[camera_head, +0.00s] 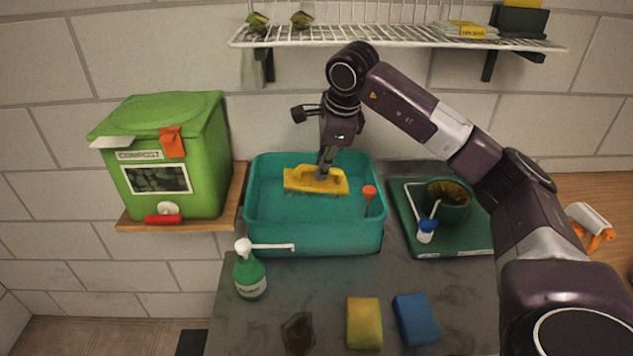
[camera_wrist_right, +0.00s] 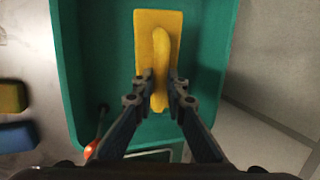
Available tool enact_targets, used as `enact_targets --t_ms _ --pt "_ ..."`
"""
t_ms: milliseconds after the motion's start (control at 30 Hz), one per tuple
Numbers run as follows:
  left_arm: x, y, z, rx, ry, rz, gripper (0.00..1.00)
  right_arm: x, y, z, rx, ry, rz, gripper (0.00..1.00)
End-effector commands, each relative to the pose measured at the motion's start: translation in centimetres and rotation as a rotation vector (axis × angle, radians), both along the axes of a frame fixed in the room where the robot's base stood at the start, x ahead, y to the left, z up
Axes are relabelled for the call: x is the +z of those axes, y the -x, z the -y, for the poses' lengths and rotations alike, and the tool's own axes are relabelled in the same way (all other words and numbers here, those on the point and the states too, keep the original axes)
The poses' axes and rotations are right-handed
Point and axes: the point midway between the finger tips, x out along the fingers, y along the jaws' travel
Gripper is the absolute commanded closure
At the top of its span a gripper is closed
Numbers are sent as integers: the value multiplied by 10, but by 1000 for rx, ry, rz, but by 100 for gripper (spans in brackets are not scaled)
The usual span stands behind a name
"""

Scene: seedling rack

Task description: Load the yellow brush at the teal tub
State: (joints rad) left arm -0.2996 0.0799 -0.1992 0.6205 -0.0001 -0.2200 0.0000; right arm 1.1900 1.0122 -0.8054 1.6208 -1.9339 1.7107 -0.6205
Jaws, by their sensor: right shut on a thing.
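The yellow brush (camera_head: 300,180) has a flat block and a raised handle. It is at the teal tub (camera_head: 315,240), over or inside its opening. My right gripper (camera_head: 325,174) reaches down from above and is shut on the brush's handle. In the right wrist view the brush (camera_wrist_right: 150,25) lies between the two fingers of the right gripper (camera_wrist_right: 160,92), with the teal tub (camera_wrist_right: 70,75) around it. I cannot tell whether the bristles touch the tub's floor. My left gripper is not in view.
A red-tipped tool (camera_head: 369,192) stands in the tub's right part. A green pump bottle (camera_head: 249,272), a yellow sponge (camera_head: 364,323) and a blue sponge (camera_head: 416,320) are in front. A compost bin (camera_head: 205,150) stands left, a green tray (camera_head: 455,245) right. A wire shelf (camera_head: 400,38) hangs above.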

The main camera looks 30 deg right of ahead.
Motion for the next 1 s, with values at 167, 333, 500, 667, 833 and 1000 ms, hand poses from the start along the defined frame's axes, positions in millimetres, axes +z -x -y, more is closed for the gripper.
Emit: enact_targets --t_ms 167,333,500,667,833,1000 --pt "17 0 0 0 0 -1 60 20 0 0 0 0 1 100" --pt "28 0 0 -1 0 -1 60 33 0 0 0 0 1 100" --pt "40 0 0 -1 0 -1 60 46 0 0 0 0 1 100" --pt "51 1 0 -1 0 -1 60 59 0 0 0 0 1 100" --pt "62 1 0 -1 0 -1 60 73 0 0 0 0 1 100" --pt "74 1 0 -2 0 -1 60 87 0 0 0 0 1 100"
